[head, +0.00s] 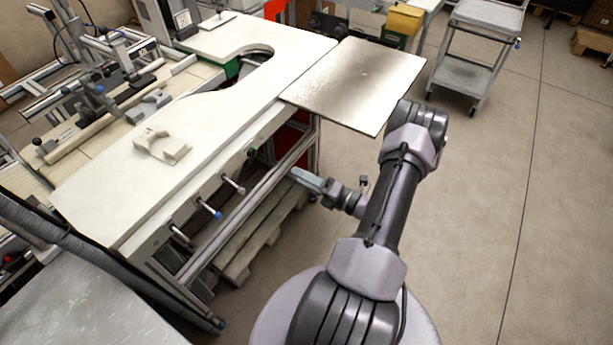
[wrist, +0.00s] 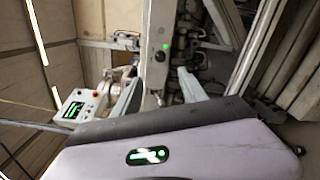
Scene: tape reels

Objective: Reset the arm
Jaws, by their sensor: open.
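My gripper (head: 306,180) is at the end of my dark grey and light grey arm in the head view. It is held out to the left, beside the front of the white worktable (head: 105,215) and lower than its top. In the wrist view, the two fingers of my gripper (wrist: 158,100) stand apart with nothing held between them. No tape reel can be made out in either view.
A beige bracket-like part (head: 163,147) lies on the worktable. A metal plate (head: 355,85) juts out from the table's right side, near my arm. A grey cart (head: 466,75) stands at the back right. Open concrete floor lies right of my arm.

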